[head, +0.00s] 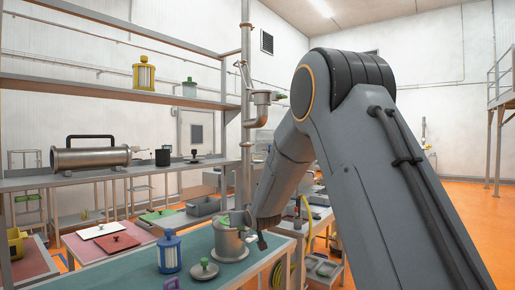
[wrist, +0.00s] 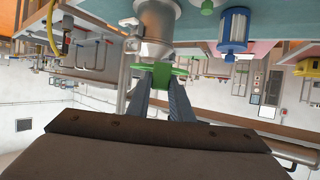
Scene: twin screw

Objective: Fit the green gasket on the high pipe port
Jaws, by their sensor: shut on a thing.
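The green gasket (wrist: 161,76) is between my gripper's (wrist: 160,84) two grey fingertips in the wrist view, which is upside down. My gripper is shut on it. The gasket is by the metal canister (wrist: 157,28), on the side away from the teal table; I cannot tell whether they touch. In the head view, green (head: 224,219) shows at the top of the canister (head: 229,246), beside my wrist. I cannot be sure this is the high port.
A blue-capped jar (head: 169,254) and a lid with a green knob (head: 204,270) stand on the teal table (head: 130,268). Shelves (head: 100,82) on the left hold a yellow jar (head: 144,74) and a metal cylinder (head: 90,158). The air around the elbow looks clear.

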